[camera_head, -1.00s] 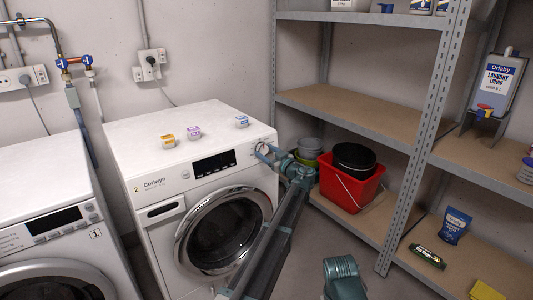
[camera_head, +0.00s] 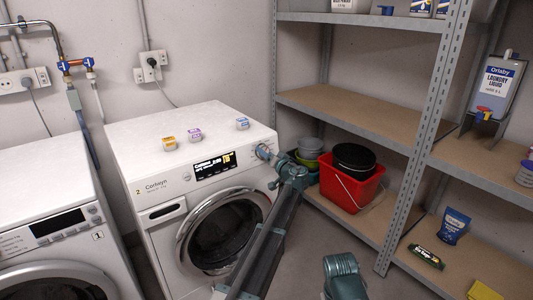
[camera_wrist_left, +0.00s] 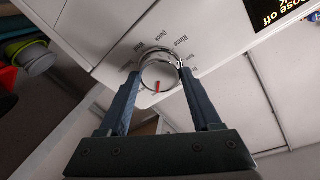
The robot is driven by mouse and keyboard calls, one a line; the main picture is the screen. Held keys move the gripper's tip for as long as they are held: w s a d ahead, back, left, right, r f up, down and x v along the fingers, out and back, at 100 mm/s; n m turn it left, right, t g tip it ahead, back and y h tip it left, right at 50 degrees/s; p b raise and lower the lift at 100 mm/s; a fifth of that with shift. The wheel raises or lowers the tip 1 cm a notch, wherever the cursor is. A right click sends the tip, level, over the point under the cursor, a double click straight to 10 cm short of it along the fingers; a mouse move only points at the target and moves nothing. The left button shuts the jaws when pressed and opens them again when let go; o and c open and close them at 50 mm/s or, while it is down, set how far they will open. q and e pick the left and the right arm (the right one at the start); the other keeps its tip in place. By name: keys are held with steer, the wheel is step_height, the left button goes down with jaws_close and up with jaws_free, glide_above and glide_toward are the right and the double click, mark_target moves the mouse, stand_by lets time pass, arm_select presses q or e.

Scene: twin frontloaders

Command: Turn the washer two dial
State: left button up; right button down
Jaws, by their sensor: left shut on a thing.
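Washer two (camera_head: 160,190) is the white machine marked 2, with its round door (camera_head: 222,232) closed. Its display (camera_head: 215,165) is lit with text. The dial (camera_wrist_left: 159,74) is a round silver knob with a red mark, ringed by printed programme names, in the left wrist view. My left gripper (camera_wrist_left: 158,80) is shut on the dial, one finger on each side; in the head view the left gripper (camera_head: 268,156) covers most of it at the panel's right end. Part of another arm of mine (camera_head: 344,278) shows at the bottom, with no fingertips visible.
Washer one (camera_head: 50,225) stands at the left. Several small boxes (camera_head: 196,134) sit on washer two's top. A red bucket (camera_head: 350,190) and stacked bowls (camera_head: 308,150) stand on the low shelf close to my left gripper. A metal shelf post (camera_head: 425,130) rises at the right.

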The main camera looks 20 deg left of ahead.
arm_select(q)
steer(key=shift+w+d+r+m+g+h+p, duration=0.15)
steer(key=shift+m+g+p, duration=0.7)
steer(key=shift+m, duration=3.25)
steer(key=shift+a+f+m+g+h+p, duration=0.1)
steer(key=shift+m+g+p, duration=0.75)
steer(key=shift+m, duration=3.25)
steer(key=shift+w+d+r+m+g+h+p, duration=0.25)
steer(key=shift+m+p, duration=1.05)
steer(key=shift+m, duration=2.8)
steer(key=shift+s+a+f, duration=0.1)
steer(key=shift+s+a, duration=0.05)
steer(key=shift+s, duration=0.1)
steer(key=o, duration=1.4)
